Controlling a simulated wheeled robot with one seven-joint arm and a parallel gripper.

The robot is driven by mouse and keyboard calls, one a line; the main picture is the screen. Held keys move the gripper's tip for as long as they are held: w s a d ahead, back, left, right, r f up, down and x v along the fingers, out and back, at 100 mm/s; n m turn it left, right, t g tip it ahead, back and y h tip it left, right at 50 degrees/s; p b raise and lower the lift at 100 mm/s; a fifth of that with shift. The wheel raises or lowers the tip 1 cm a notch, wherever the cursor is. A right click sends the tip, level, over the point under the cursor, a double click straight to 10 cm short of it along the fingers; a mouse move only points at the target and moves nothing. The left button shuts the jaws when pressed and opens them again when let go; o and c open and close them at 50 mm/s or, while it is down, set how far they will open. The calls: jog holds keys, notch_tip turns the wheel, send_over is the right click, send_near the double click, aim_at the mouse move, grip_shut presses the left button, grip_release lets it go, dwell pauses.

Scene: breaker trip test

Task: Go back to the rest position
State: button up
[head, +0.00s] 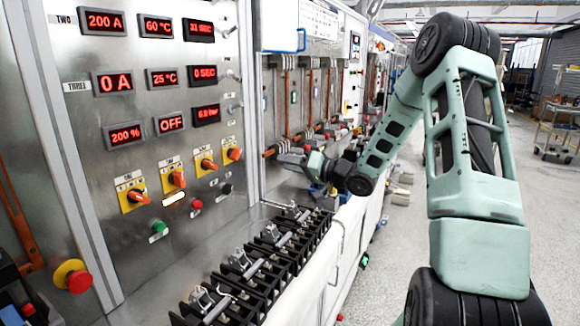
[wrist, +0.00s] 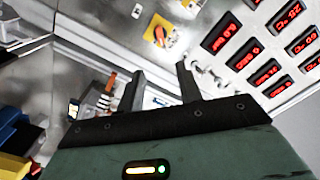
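My gripper (head: 290,157) is in front of the bench's back wall, at the end of my pale green arm, which reaches in from the right in the head view. In the wrist view its two dark fingers (wrist: 161,78) stand apart with nothing between them, so it is open and empty. In the head view it is above and behind the row of black breaker holders (head: 262,256) and appears clear of them. The steel control panel (head: 150,55) with red displays is to its left, reading 200 A, 0 A and OFF among others.
Yellow-backed rotary switches (head: 133,198) and a red emergency button (head: 78,277) stick out of the panel. The white bench front (head: 335,255) runs along the aisle. Open grey floor (head: 385,280) lies to the right, with a trolley (head: 558,130) farther back.

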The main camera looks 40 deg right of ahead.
dwell(0.4)
jog(key=w+a+f+n+g+h, duration=0.1)
jog(key=w+a+g, duration=0.1)
jog(key=a, duration=0.5)
jog(key=w+a+f+n+g, duration=0.1)
jog(key=a+n+g, duration=0.1)
jog(key=a, duration=0.5)
jog(key=s+a+f+n+g+h, duration=0.2)
jog(key=s+a+n+g, duration=0.3)
jog(key=a, duration=0.8)
jog(key=s+a+n+g+h, duration=0.1)
jog(key=s+a+g, duration=0.3)
jog(key=s, duration=1.2)
jog(key=s+a+f+n+g+h, duration=0.1)
jog(key=s+a+n+g, duration=0.2)
jog(key=s+a, duration=0.4)
jog(key=s+g, duration=0.1)
jog(key=s, duration=0.8)
jog(key=shift+f+n+h, duration=0.25)
jog(key=shift+n+h, duration=0.05)
jog(key=shift+n, duration=0.1)
jog(key=shift+a, duration=0.15)
